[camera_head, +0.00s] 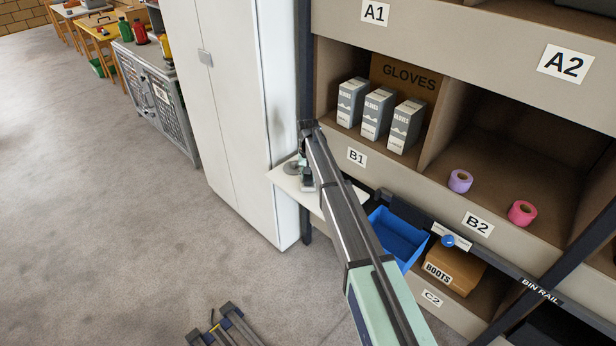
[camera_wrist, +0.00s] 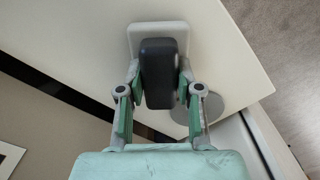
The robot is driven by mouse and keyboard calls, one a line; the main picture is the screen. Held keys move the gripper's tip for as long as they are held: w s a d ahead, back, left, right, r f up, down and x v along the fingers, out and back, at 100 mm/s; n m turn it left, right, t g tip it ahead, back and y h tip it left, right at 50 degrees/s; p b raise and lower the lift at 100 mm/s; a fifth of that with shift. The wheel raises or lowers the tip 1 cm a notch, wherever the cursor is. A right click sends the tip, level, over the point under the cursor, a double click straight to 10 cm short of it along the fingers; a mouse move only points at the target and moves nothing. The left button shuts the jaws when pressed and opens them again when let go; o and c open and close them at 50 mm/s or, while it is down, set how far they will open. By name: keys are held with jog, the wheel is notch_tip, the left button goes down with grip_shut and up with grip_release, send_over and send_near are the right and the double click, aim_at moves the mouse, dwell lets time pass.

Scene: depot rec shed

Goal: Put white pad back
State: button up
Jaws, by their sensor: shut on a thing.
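My gripper (camera_wrist: 160,82) is shut on the dark upright block of the white pad, one finger on each side. The white pad (camera_wrist: 143,29) is a pale rounded plate that shows behind this dark block in the wrist view. It is over a white tabletop (camera_wrist: 205,40), and I cannot tell whether it touches it. A flat grey disc (camera_wrist: 211,103) lies on the tabletop just right of the gripper, partly hidden by a finger. In the head view my gripper (camera_head: 306,180) is small over the white tabletop (camera_head: 283,179), largely hidden by my arm.
A tall white cabinet (camera_head: 234,120) stands left of the tabletop. The shelf on the right holds glove boxes (camera_head: 378,112), a purple roll (camera_head: 460,181) and a pink roll (camera_head: 522,213). A blue bin (camera_head: 399,236) and a BOOTS box (camera_head: 455,268) are below. Open floor lies left.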

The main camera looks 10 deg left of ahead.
jog(key=shift+f, duration=0.15)
jog(key=o, duration=1.1)
notch_tip(320, 180, up, 12)
jog(key=b, duration=0.2)
jog(key=shift+r+b, duration=0.25)
jog(key=shift+b, duration=0.1)
